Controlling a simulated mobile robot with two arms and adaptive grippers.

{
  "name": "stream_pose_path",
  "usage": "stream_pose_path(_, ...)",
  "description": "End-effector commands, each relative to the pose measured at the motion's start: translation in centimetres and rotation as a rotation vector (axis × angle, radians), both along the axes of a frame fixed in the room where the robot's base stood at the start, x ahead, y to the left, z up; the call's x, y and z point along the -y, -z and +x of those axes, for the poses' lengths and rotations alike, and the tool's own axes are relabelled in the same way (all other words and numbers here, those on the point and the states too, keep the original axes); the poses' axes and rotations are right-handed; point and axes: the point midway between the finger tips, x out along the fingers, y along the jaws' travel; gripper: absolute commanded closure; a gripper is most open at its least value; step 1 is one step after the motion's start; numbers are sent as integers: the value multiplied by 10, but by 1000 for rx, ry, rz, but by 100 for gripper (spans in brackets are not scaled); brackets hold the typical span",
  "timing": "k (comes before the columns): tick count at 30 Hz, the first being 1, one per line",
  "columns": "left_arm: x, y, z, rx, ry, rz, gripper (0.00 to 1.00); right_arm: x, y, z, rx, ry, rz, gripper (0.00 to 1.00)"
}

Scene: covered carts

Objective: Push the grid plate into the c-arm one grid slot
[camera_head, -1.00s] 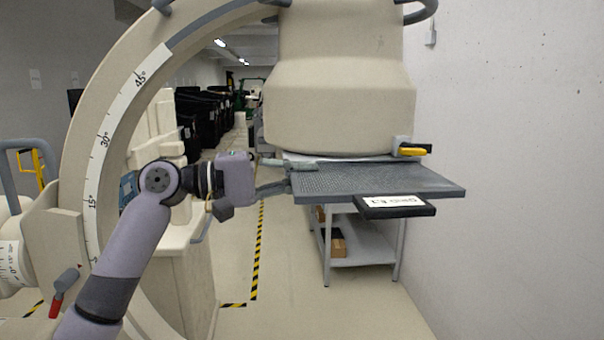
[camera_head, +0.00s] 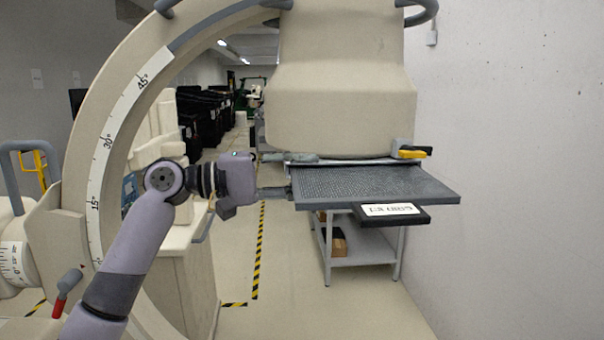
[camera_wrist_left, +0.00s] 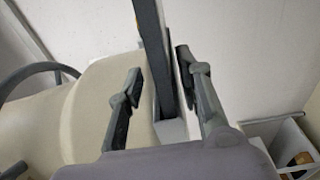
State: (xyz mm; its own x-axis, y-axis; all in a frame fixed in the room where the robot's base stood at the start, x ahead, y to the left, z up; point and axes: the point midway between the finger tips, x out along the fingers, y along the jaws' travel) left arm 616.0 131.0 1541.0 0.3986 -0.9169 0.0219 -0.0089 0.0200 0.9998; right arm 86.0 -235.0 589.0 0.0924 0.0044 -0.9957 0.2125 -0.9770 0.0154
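The grid plate (camera_head: 375,185) is a grey perforated sheet that sticks out toward me below the cream c-arm housing (camera_head: 340,105). A black tab with a white label (camera_head: 392,214), its text turned round, hangs at its front edge. My left gripper (camera_head: 285,176) is at the plate's left edge, one finger above it and one lower. In the left wrist view the fingers (camera_wrist_left: 160,95) stand apart on either side of the dark plate, seen edge-on (camera_wrist_left: 150,45). A gap shows by the left finger; contact at the right finger is unclear. The right gripper is out of view.
A yellow-handled lever (camera_head: 412,153) sits on the housing's right. The c-arm's curved scale (camera_head: 115,140) stands left, near my left arm. A grey shelf cart (camera_head: 360,250) stands below the plate. A wall is on the right. The floor is clear in front.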

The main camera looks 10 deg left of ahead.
Motion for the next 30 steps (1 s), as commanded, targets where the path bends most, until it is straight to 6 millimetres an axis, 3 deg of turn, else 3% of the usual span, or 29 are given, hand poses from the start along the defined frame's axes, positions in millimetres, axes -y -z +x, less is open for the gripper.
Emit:
stream_pose_path(7, 0, 2, 0, -3, 1, 4, 67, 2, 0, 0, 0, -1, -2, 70)
stream_pose_path(11, -11, 2, -4, -2, -1, 4, 67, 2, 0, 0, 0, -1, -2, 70)
stream_pose_path(24, -91, 4, -38, -2, -2, 2, 67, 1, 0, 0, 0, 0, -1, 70)
stream_pose_path(30, -108, 4, -46, -3, -1, 1, 67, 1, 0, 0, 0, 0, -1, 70)
